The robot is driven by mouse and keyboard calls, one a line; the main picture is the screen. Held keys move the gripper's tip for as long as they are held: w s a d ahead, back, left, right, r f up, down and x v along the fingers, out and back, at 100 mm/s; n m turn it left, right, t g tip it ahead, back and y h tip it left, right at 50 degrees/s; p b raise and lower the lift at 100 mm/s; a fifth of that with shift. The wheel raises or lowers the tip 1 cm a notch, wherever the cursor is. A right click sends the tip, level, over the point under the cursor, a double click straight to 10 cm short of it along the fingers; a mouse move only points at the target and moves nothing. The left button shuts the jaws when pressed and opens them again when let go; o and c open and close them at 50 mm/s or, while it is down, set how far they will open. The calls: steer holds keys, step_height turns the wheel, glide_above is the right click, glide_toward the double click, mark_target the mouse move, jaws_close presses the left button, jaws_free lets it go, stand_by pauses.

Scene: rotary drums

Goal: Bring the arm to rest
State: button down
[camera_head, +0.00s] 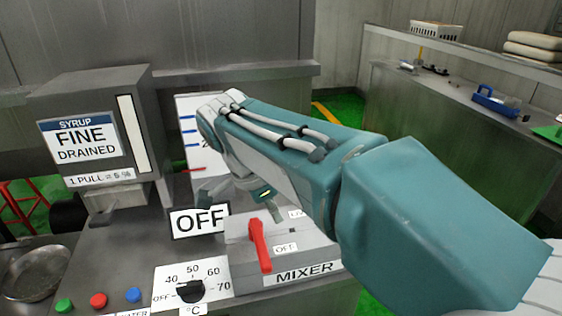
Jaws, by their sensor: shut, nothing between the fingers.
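My arm (400,215), teal and white with cables along its top, reaches from the lower right to the middle of the head view. Its forearm (280,140) is bent and stretches over the mixer panel. My gripper (220,193) hangs below the arm's far end, just above the white OFF sign (200,221). It is shut and empty, and the arm partly hides it. The red mixer lever (261,246) stands on the grey mixer box (300,255), below and to the right of my gripper. They look apart, though the depth is hard to judge.
The grey syrup dispenser (95,130) stands at the left. A temperature dial (191,291) and coloured buttons (98,300) sit at the front, with a metal bowl (37,272) at the far left. A counter (440,120) with a blue caddy (497,101) is at the right.

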steer(key=s+d+f+n+t+y, duration=0.1)
steer(key=s+d+f+n+t, duration=0.1)
steer(key=s+d+n, duration=0.5)
steer(key=s+d+f+n+t+y, duration=0.2)
steer(key=s+d+f+n, duration=0.2)
steer(key=d, duration=0.7)
steer(key=s+n, duration=0.2)
steer(key=s, duration=0.1)
steer(key=shift+f+n+y, duration=0.25)
steer(key=shift+n+y, duration=0.05)
steer(key=shift+n, duration=0.1)
